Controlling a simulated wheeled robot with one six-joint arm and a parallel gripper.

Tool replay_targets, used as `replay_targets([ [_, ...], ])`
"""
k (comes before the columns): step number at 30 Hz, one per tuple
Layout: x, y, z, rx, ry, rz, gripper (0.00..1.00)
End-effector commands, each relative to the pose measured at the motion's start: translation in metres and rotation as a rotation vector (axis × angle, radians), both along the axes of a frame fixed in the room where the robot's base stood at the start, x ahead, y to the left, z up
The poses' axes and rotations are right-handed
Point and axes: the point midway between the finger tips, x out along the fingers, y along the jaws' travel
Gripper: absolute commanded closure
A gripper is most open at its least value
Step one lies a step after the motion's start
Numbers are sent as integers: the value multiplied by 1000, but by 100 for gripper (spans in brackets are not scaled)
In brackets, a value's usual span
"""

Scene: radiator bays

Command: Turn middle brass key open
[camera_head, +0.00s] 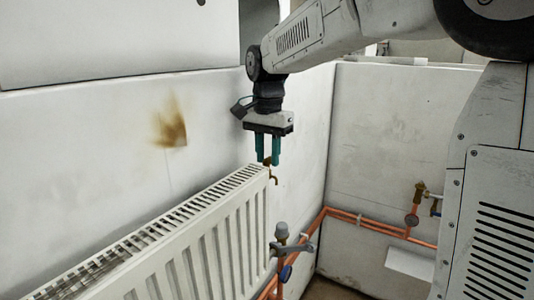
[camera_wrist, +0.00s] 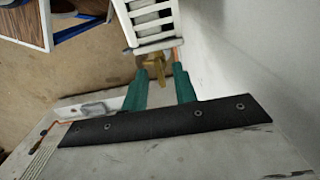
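A brass key (camera_wrist: 152,62) sits at the near end of the white radiator (camera_wrist: 153,22) in the wrist view. In the head view, a small brass piece (camera_head: 273,179) shows at the radiator's upper right corner, partly hidden by my fingers. My gripper (camera_head: 267,162) points down over this corner, its two teal fingers apart. In the wrist view, my gripper (camera_wrist: 160,72) has its fingertips on either side of the key's near end. I cannot tell whether they touch it. Whether this is the middle key does not show.
The radiator (camera_head: 200,240) stands along the left wall, which has a brown stain (camera_head: 171,124). A grey valve (camera_head: 281,232) with a blue part is below. Copper pipes (camera_head: 375,226) run along the walls to a brass valve (camera_head: 420,193). A white box (camera_head: 408,262) stands lower right.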

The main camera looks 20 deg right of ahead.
Motion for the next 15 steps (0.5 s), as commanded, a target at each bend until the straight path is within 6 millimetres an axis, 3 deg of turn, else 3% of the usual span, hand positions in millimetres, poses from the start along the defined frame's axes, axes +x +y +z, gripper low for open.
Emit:
replay_targets([
  [2, 0, 0, 0, 0, 0, 0, 72],
  [5, 0, 0, 0, 0, 0, 0, 97],
  [6, 0, 0, 0, 0, 0, 0, 100],
  [15, 0, 0, 0, -1, 1, 13, 100],
])
